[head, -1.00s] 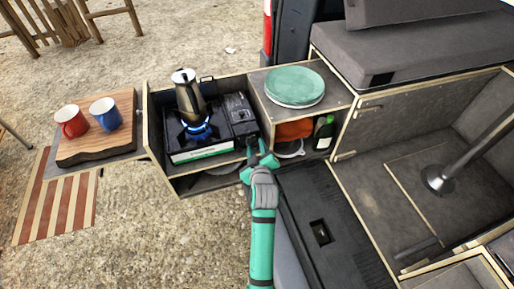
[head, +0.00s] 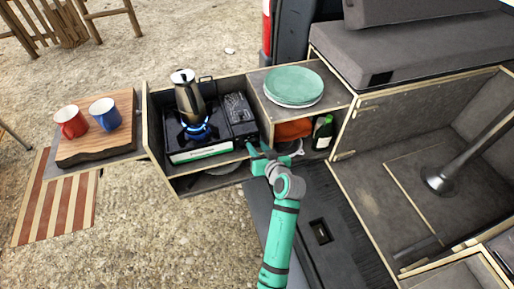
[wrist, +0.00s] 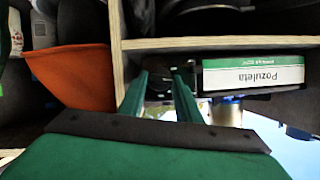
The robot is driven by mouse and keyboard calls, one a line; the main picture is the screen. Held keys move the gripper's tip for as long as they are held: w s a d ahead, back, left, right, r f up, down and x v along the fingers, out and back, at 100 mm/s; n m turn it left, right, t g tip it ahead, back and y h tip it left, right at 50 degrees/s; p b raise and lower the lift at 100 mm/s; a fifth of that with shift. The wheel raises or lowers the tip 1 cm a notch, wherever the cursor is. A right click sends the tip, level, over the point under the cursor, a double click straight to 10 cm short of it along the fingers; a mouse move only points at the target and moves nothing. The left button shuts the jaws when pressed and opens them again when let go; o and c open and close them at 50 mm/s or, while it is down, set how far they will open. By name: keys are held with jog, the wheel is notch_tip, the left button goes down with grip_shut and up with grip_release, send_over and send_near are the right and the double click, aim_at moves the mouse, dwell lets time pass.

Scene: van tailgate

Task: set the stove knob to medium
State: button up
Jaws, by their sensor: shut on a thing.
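The camping stove (head: 238,118) sits in the left bay of the wooden kitchen box, with a blue flame (head: 197,131) burning under a moka pot (head: 188,98). My gripper (head: 257,152) is at the stove's front right corner, where the knob is. It covers the knob in the head view. In the wrist view my gripper's two green fingers (wrist: 162,88) reach to the stove front and are closed on the small dark knob (wrist: 158,86), which is mostly hidden, so its setting cannot be read. The stove's label panel (wrist: 253,74) is beside the fingers.
Green plates (head: 293,85) lie on the box top, right of the stove. Red and blue mugs (head: 104,111) stand on a wooden board at left. Open ground lies in front.

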jog(key=shift+w+d+m+y, duration=0.2)
jog(key=shift+m+y, duration=0.2)
jog(key=shift+m, duration=0.4)
jog(key=shift+a+r, duration=0.1)
jog(key=shift+d, duration=0.25)
jog(key=shift+a, duration=0.2)
jog(key=o, duration=1.1)
jog(key=shift+s+a, duration=0.15)
jog(key=shift+c, duration=0.2)
